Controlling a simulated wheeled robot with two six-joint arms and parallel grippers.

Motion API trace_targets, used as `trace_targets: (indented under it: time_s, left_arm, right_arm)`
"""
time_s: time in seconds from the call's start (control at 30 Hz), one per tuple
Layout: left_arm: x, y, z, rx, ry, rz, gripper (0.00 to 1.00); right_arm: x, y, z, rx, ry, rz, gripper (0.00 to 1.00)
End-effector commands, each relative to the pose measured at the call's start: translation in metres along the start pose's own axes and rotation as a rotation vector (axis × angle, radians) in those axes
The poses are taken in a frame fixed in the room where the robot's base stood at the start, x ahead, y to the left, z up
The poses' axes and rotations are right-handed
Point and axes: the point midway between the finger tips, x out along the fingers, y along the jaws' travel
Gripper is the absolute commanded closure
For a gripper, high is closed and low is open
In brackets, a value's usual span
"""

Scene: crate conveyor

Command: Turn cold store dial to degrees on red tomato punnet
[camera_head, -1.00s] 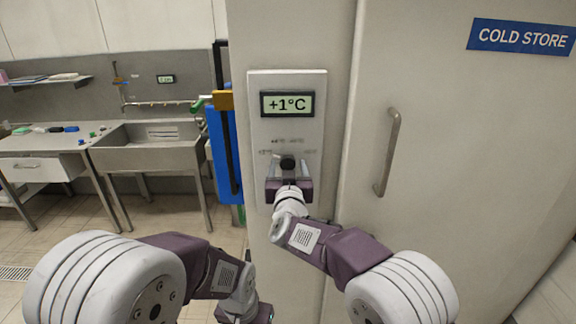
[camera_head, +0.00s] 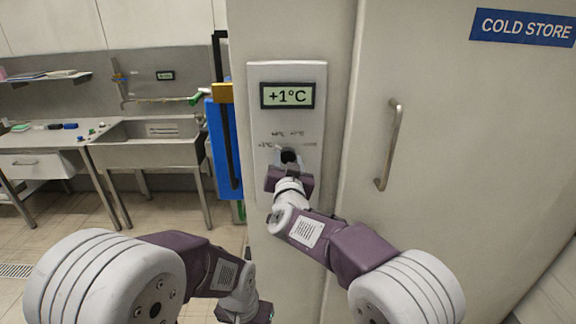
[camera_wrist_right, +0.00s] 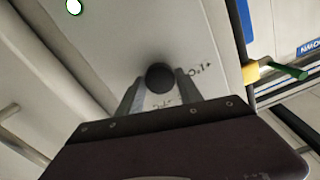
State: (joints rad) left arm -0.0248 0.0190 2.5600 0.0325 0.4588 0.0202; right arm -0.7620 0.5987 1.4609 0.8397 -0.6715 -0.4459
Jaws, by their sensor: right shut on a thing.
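The white thermostat panel (camera_head: 315,78) is on the wall left of the cold store door (camera_head: 455,170). Its display (camera_head: 287,96) reads +1°C. The round black dial (camera_head: 289,156) sits below it, with small marks around it too small to read fully. My right gripper (camera_head: 289,164) is at the dial. In the right wrist view its two fingers (camera_wrist_right: 160,92) are shut on either side of the black dial (camera_wrist_right: 160,77). My left gripper (camera_head: 246,312) is low at the bottom of the head view, its fingers not clear. I see no tomato punnet.
The door has a vertical handle (camera_head: 389,145) and a blue COLD STORE sign (camera_head: 522,27). A blue hanging thing (camera_head: 222,150) is left of the panel. A steel sink (camera_head: 150,150) and a worktable (camera_head: 40,140) stand at the left.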

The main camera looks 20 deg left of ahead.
Motion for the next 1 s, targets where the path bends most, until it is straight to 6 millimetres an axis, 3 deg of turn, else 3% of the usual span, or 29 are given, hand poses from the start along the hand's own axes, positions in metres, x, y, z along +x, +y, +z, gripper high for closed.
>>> trace_targets:
  time_s: [1.0]
  left_arm:
    - [0.06, -0.001, 0.006, 0.0, 0.0, 0.0, 0.64]
  right_arm:
    - [0.0, 0.001, 0.001, 0.956, 0.003, -0.002, 0.98]
